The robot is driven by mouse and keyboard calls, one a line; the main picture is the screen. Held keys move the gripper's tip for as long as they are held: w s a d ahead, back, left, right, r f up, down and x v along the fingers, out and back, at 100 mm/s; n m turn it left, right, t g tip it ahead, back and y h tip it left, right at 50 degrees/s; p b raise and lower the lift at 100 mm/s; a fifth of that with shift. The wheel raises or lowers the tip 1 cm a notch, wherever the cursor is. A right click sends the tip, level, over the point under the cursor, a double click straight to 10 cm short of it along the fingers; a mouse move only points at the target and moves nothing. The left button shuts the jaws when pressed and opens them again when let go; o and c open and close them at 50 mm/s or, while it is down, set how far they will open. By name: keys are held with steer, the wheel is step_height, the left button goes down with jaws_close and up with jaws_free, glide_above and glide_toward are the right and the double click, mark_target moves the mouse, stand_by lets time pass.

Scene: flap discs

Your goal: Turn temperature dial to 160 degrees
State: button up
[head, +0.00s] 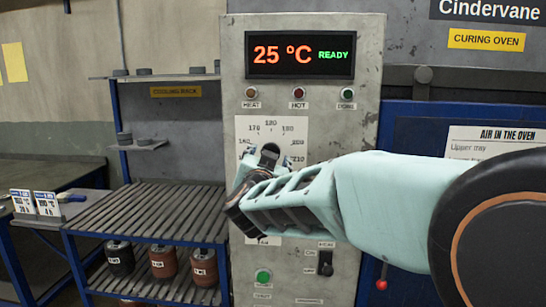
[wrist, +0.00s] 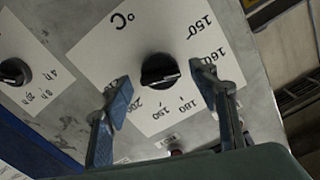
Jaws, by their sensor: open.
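The temperature dial (wrist: 160,70) is a round black knob with a raised grip bar, on a white scale plate (wrist: 110,52) in the wrist view. Numbers including 150, 160, 180 and 200 are printed around it; I cannot tell clearly which one the knob points to. My gripper (wrist: 162,88) is open, one finger on each side of the knob in the picture, with no clear contact. The display (head: 300,55) reads 25 °C READY.
A second black dial (wrist: 14,72) with hour marks is at the left in the wrist view. A black switch (head: 325,263) and green button (head: 263,277) sit low on the panel. A slatted cooling rack (head: 150,212) stands left; the blue oven door (head: 405,125) is right.

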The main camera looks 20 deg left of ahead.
steer(key=v, duration=0.6)
steer(key=shift+s, duration=0.25)
steer(key=shift+w+r, duration=0.1)
